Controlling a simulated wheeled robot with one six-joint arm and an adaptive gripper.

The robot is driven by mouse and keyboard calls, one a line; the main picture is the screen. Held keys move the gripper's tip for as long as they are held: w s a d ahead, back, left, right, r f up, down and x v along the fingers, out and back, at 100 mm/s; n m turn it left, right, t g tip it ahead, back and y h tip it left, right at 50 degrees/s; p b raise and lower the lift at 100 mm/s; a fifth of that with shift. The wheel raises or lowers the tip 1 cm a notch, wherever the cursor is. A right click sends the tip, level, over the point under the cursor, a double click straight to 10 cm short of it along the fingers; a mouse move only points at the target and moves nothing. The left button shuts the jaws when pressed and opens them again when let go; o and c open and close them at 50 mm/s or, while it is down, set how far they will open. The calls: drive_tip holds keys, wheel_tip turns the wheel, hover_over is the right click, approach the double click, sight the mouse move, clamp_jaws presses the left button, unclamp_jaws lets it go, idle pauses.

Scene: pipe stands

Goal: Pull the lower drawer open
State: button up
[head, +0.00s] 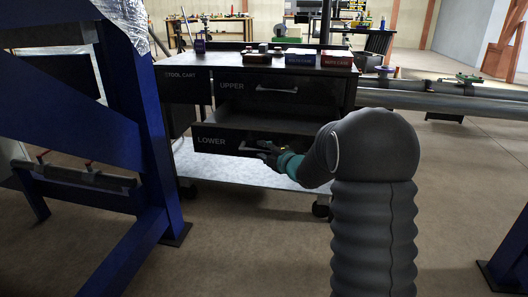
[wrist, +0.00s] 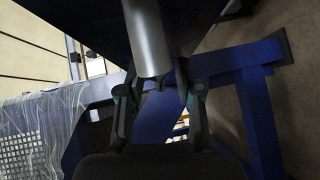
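The dark tool cart (head: 185,88) stands ahead in the head view, its drawers labelled UPPER and LOWER. The lower drawer (head: 225,139) stands partly out, with some of its inside showing above its front. The upper drawer (head: 240,84) is in, with a pale bar handle (head: 277,90). My gripper (head: 264,149) is at the lower drawer's front, over its handle (head: 247,149). In the wrist view the grey handle bar (wrist: 149,40) lies between the two fingers of my gripper (wrist: 158,72), which look closed in on it. Exact finger contact is hard to see.
A blue frame (head: 150,120) stands close on the left, and another blue leg (head: 515,250) at the lower right. Pipes (head: 430,101) lie to the right of the cart. Red and blue boxes (head: 337,60) sit on the cart top. Floor before the cart is clear.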

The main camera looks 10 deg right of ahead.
drive_tip(key=shift+d, duration=0.15)
drive_tip(key=shift+s+d+r, duration=0.1)
drive_tip(key=shift+s+d, duration=0.05)
drive_tip(key=shift+s, duration=0.2)
drive_tip(key=v, duration=1.1)
drive_tip(key=shift+s, duration=0.1)
